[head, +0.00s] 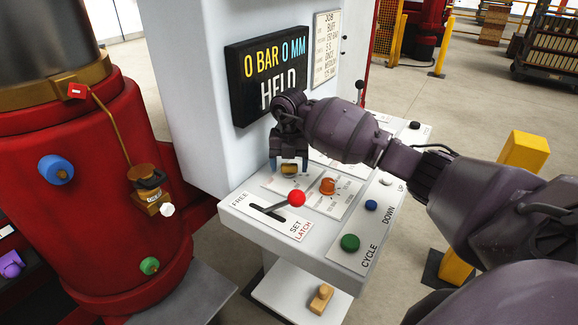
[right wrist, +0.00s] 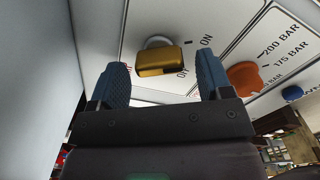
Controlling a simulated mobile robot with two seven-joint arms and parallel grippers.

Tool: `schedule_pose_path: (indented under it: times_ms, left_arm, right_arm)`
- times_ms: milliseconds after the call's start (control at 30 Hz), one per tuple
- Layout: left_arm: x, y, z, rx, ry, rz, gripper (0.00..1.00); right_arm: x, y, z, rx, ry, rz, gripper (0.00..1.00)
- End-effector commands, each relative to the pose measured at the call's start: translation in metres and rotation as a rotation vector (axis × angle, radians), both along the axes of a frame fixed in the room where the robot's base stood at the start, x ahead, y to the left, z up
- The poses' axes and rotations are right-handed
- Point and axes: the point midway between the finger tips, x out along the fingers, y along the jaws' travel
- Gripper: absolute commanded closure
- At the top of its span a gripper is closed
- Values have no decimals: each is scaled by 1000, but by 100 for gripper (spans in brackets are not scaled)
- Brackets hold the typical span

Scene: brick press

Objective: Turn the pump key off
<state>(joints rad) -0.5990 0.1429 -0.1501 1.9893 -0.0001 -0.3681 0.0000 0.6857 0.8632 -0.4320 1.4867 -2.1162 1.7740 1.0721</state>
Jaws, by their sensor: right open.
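The pump key is a brass-coloured block (head: 289,170) on a round grey base, on the white sloping control panel (head: 252,232). In the right wrist view the key (right wrist: 160,62) lies between and just ahead of the fingertips, with a finger to each side and gaps visible. An ON label shows to its right; another label below it is partly hidden, so I cannot tell its setting surely. My right gripper (head: 289,163) is open and points down over the key from behind. My left gripper is out of view.
An orange knob (head: 328,186) with BAR markings sits right of the key. A red-balled lever (head: 296,198) stands in front. Green (head: 350,242) and blue (head: 371,205) buttons lie to the right. A display (head: 268,76) reading HELD hangs behind.

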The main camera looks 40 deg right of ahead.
Motion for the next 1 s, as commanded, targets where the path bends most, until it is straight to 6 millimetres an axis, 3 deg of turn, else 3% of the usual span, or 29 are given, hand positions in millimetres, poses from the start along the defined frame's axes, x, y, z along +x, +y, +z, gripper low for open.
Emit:
schedule_pose_path:
  times_ms: [400, 733, 1000]
  left_arm:
    - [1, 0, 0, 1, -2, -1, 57]
    - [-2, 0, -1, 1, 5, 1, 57]
    - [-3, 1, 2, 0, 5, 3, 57]
  right_arm:
    - [0, 0, -8, -1, -1, 0, 28]
    - [0, 0, -7, -1, -1, 0, 77]
    - [0, 0, -6, 0, -1, -26, 77]
